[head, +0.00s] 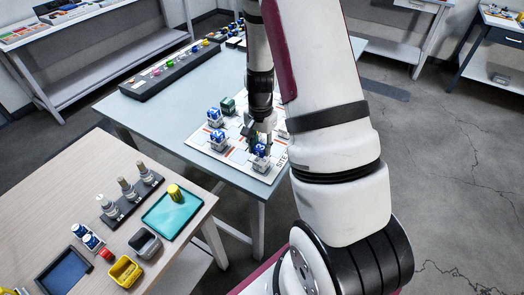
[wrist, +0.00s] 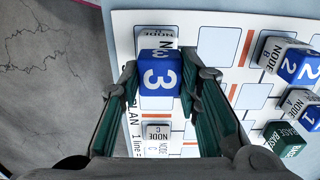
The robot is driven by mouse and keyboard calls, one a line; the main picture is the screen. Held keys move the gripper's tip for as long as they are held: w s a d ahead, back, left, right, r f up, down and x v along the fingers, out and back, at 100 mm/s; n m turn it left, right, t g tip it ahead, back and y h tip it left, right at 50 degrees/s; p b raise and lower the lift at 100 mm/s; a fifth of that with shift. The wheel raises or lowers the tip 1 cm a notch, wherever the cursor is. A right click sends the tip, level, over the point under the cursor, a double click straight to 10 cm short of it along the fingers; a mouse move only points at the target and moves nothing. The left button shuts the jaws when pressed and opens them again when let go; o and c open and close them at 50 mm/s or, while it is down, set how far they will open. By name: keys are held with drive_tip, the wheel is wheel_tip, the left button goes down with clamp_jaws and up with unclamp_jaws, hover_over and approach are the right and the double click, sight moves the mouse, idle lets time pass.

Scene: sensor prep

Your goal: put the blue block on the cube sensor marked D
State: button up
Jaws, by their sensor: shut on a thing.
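A blue block marked 3 (wrist: 160,72) is between the fingertips of my gripper (wrist: 166,80), which is shut on it. Beyond the block, partly hidden by it, is a white cube sensor (wrist: 157,37) whose label reads NODE; its letter is hidden. In the head view, the blue block (head: 261,149) shows just below my gripper (head: 259,141), low over the white board, with white beneath it. I cannot tell whether it rests on that cube. A smaller-looking white cube marked NODE C (wrist: 158,132) shows between my fingers, with no block on it.
The white board (wrist: 205,20) also holds a cube marked B with blue block 2 (wrist: 309,67), a cube marked A with blue block 1 (wrist: 312,117), and a green base block (wrist: 283,136). A wooden table (head: 65,190) with trays and parts stands at the front left.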

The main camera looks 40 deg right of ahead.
drive_tip(key=shift+s+d+f, duration=0.1)
drive_tip(key=shift+s+f, duration=0.05)
drive_tip(key=shift+f, duration=1.15)
drive_tip(key=shift+f, duration=0.15)
drive_tip(key=o, duration=1)
